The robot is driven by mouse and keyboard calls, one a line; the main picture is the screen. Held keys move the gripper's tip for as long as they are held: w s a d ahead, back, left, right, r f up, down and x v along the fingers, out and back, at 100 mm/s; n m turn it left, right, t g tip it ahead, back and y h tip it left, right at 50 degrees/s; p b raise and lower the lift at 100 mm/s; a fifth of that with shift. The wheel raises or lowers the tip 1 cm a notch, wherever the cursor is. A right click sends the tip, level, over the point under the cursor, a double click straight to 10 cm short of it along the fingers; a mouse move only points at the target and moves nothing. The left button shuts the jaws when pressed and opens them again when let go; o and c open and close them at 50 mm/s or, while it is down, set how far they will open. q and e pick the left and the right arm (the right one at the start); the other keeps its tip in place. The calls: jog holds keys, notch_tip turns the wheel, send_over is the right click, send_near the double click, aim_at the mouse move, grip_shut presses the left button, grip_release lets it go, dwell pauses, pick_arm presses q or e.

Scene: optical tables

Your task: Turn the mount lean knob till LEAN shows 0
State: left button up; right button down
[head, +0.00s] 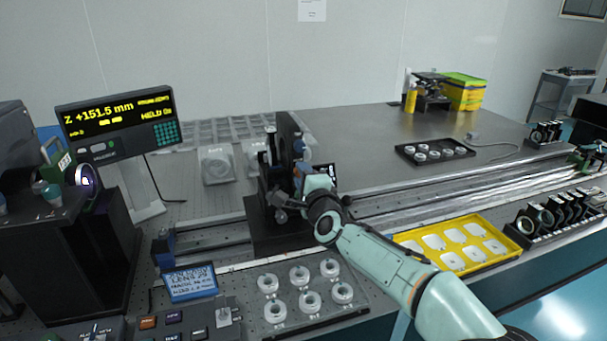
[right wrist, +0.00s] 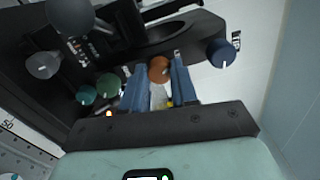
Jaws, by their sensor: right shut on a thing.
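The dark lens mount (head: 288,140) stands on the rail carriage in the middle of the head view. My right gripper (head: 318,190) is at its right side, and my arm hides part of the mount. In the right wrist view, the blue fingers of my right gripper (right wrist: 158,82) are shut on a copper-brown knob (right wrist: 159,69) on the mount. A blue knob (right wrist: 222,53) with a white mark is to the right. A green knob (right wrist: 109,85), a teal knob (right wrist: 86,95) and a grey knob (right wrist: 43,65) are to the left. No LEAN value is legible. My left gripper is not in view.
A readout (head: 118,118) at left shows Z +151.5 mm. A small blue display (head: 190,282) has text too small to read. A tray of ring parts (head: 350,312) lies in front, and a yellow tray (head: 512,250) at right. Long rails (head: 420,198) cross the table.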

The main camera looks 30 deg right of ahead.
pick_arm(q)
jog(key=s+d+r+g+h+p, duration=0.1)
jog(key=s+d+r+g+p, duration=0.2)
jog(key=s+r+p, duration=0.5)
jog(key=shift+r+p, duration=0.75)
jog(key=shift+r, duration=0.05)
pick_arm(e)
jog(key=n, duration=2.4)
jog(key=shift+n, duration=0.3)
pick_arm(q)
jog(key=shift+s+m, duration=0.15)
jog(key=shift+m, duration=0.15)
pick_arm(e)
jog(key=c, duration=0.9)
grip_release()
jog(key=shift+o, duration=0.2)
